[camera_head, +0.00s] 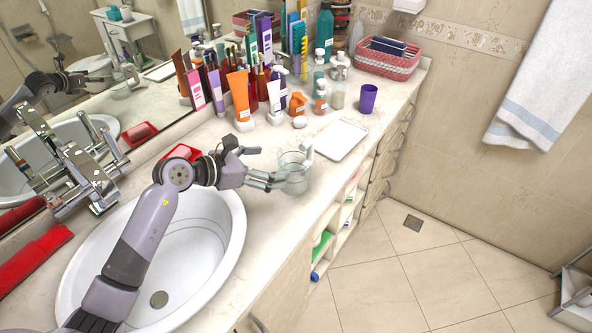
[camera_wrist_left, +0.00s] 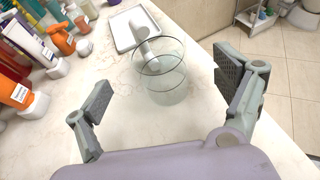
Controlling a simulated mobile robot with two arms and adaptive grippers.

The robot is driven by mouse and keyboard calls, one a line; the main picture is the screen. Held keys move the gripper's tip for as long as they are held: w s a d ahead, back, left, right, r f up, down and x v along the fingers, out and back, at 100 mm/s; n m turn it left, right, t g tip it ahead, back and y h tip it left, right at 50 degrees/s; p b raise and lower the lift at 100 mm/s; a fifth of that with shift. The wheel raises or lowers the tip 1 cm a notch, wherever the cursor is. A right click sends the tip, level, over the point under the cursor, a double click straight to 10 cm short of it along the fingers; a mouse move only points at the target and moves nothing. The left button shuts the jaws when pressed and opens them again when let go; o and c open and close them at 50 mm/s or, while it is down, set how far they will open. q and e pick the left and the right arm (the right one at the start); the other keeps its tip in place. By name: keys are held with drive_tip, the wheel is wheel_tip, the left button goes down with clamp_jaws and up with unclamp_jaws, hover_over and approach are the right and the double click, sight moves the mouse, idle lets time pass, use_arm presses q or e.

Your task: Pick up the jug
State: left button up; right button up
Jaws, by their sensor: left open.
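The jug (camera_head: 296,172) is a clear glass vessel with a pale handle, upright on the vanity counter right of the sink. In the left wrist view the jug (camera_wrist_left: 160,82) is ahead of the fingers, with its pale handle on the far side. My left gripper (camera_head: 266,168) is open and reaches toward the jug from the left. In the left wrist view the two fingers of my gripper (camera_wrist_left: 163,92) are spread wide, one to each side of the jug's near side. Nothing is held between them. My right gripper is not in view.
A white tray (camera_head: 340,139) lies just behind the jug. A purple cup (camera_head: 368,98) and a red-white basket (camera_head: 388,62) stand farther back. Bottles and tubes, including an orange tube (camera_head: 239,97), crowd the mirror side. The sink (camera_head: 215,250) is at the left; the counter's front edge is close.

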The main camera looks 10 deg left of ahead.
sight(281, 162)
use_arm(q)
drive_tip(key=x, duration=0.4)
drive_tip(key=shift+w+f+p, duration=0.1)
drive_tip(key=shift+w+p, duration=0.1)
drive_tip(key=shift+p, duration=0.2)
drive_tip(key=shift+w+d, duration=0.15)
drive_tip(key=shift+d, duration=0.05)
drive_tip(key=p+x, duration=0.2)
drive_tip(key=x, duration=0.2)
drive_tip(key=shift+w, duration=0.2)
drive_tip(key=shift+w+d+f, duration=0.15)
drive_tip(key=shift+d, duration=0.05)
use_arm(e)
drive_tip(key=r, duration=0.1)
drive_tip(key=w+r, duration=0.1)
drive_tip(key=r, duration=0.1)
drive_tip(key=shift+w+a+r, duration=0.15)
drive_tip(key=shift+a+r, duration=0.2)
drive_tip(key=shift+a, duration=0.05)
use_arm(q)
drive_tip(key=shift+a, duration=0.1)
drive_tip(key=c, duration=1.7)
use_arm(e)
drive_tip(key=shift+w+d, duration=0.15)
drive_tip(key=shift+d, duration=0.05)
use_arm(q)
drive_tip(key=shift+c, duration=0.2)
